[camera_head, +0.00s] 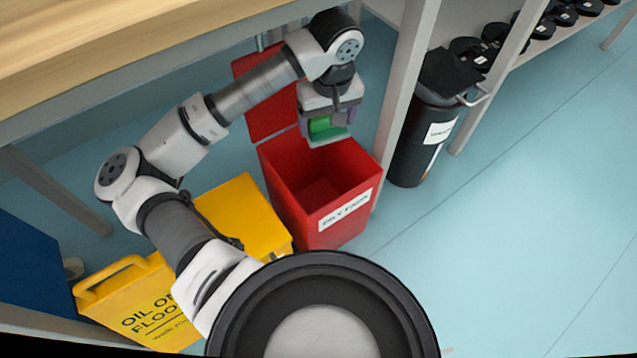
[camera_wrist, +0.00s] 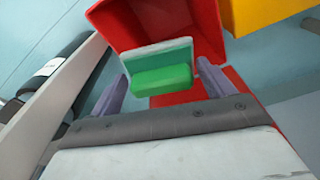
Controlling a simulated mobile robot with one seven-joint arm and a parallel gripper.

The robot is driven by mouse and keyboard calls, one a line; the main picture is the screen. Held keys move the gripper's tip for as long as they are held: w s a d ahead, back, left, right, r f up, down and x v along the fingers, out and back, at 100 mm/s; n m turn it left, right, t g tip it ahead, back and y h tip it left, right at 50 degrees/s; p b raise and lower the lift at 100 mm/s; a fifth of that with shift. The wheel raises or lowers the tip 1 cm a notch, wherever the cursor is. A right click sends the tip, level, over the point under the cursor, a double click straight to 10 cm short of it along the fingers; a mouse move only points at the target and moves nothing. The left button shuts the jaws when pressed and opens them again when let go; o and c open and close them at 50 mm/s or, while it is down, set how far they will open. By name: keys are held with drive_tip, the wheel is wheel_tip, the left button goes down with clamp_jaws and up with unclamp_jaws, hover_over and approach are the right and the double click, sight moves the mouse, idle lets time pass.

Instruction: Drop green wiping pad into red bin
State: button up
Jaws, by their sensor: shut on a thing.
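The green wiping pad (camera_head: 327,127) is held in my gripper (camera_head: 333,122), above the open red bin (camera_head: 322,205). In the wrist view the green pad (camera_wrist: 163,79) has a pale whitish-grey layer behind it and sits between the two purple fingers of my gripper (camera_wrist: 160,84). The red bin (camera_wrist: 150,25) is open beyond the pad. Its lid (camera_head: 268,95) stands raised at the back, and a white label (camera_head: 347,210) is on its front. The bin's visible floor looks empty in the head view.
A yellow floor sign (camera_head: 147,305) and a yellow box-like part (camera_head: 245,215) are left of the bin. A black waste bin (camera_head: 428,125) stands to the right, past a pale table leg (camera_head: 402,85). A wooden tabletop (camera_head: 120,40) overhangs upper left. Floor at right is clear.

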drive_tip(key=shift+s+f+b, duration=0.1)
drive_tip(key=shift+f+b, duration=1.2)
drive_tip(key=shift+f, duration=1.6)
drive_tip(key=o, duration=0.9)
drive_tip(key=shift+r, duration=0.1)
drive_tip(key=r+p, duration=0.1)
drive_tip(key=r, duration=0.3)
drive_tip(key=s+r+p, duration=0.1)
drive_tip(key=r, duration=0.3)
drive_tip(key=r+p, duration=0.1)
drive_tip(key=r, duration=0.2)
drive_tip(key=shift+s+d+r+p, duration=0.15)
drive_tip(key=shift+d+r+p, duration=0.15)
drive_tip(key=shift+r, duration=0.1)
